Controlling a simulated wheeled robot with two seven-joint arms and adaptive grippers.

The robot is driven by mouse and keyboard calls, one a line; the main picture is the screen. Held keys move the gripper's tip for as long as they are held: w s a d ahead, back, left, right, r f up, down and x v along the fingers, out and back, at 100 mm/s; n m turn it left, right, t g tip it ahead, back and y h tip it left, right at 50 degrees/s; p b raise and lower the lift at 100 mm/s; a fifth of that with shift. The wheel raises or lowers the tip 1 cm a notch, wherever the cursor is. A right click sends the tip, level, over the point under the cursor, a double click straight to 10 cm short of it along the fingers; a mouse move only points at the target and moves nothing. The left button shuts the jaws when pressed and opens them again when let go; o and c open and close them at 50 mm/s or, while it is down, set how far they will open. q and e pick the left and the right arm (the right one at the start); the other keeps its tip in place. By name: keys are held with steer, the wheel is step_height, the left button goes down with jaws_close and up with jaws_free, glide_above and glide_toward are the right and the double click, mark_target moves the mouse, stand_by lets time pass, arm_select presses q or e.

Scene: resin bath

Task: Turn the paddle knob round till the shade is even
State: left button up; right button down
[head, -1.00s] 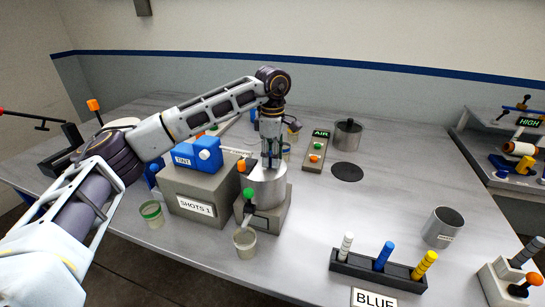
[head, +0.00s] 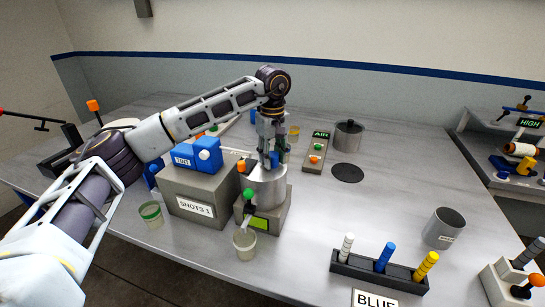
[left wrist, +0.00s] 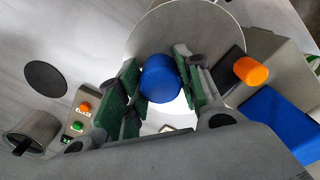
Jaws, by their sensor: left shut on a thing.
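The blue paddle knob (head: 275,159) stands on top of the steel pot (head: 266,188). The pot sits on a grey base (head: 278,217) with a lit yellow-green panel (head: 260,223) on its front. My left gripper (head: 271,155) points down over the pot and is shut on the knob. In the left wrist view, the round blue knob (left wrist: 160,78) sits between the green finger pads, above the pale pot lid (left wrist: 205,25). The resin inside the pot cannot be seen. My right gripper is not in view.
Left of the pot are the SHOTS box (head: 190,190) and the blue TINT unit (head: 197,155). The AIR panel (head: 316,152) and a lidded pot (head: 348,134) are behind right. A rack of pegs (head: 375,271) is front right.

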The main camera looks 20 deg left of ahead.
arm_select(q)
steer(key=shift+w+r+m, duration=0.1)
steer(key=shift+m, duration=1.5)
steer(key=m, duration=0.4)
steer(key=shift+m, duration=0.3)
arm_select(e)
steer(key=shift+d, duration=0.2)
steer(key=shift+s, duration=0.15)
arm_select(q)
steer(key=o, duration=1)
steer(key=shift+o, duration=0.2)
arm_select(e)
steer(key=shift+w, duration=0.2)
arm_select(q)
steer(key=shift+m, duration=0.3)
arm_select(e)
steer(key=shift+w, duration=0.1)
